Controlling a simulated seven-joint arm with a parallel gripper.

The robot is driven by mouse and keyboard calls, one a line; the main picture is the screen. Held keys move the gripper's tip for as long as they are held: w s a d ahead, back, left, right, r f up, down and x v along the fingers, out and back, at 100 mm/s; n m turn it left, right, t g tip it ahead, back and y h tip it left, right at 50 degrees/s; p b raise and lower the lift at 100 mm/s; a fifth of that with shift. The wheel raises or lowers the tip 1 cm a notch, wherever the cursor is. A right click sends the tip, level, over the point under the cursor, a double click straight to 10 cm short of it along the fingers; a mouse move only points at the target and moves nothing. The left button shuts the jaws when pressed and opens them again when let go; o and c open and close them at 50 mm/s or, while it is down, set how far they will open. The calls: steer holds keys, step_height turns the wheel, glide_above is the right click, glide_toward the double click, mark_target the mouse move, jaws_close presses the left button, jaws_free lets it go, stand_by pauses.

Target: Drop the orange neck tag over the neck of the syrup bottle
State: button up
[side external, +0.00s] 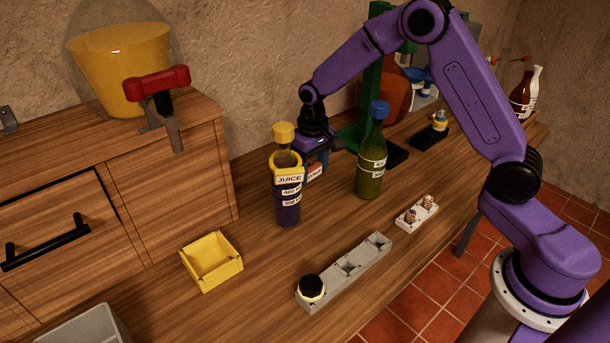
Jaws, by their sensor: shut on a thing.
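My gripper (317,160) points down just behind and right of the purple juice bottle. It is shut on a small orange-and-white tag (315,172), which I take to be the neck tag; the juice bottle partly hides it. A green bottle (370,172) with a blue cap stands upright to the right of my gripper, apart from it. Its labels are too small to read, so I cannot tell whether it is the syrup bottle. No tag shows on its neck.
The juice bottle (288,205) has a yellow cap and a yellow tag around it. A yellow tray (212,282), a grey block with sockets (345,268) and a small white holder (417,222) lie in front. A green stand (372,80) rises behind the green bottle.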

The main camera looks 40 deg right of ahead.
steer(key=s+d+r, duration=0.1)
steer(key=s+r, duration=0.5)
steer(key=s, duration=0.5)
steer(key=shift+d+r, duration=0.2)
steer(key=shift+r, duration=0.15)
steer(key=shift+s, duration=0.1)
steer(key=shift+o, duration=1)
step_height(320, 180, up, 19)
steer(key=shift+f, duration=0.15)
steer(key=shift+c, duration=0.2)
steer(key=s+d, duration=0.1)
steer(key=d, duration=1)
steer(key=shift+s+f, duration=0.1)
steer(key=shift+f, duration=2.65)
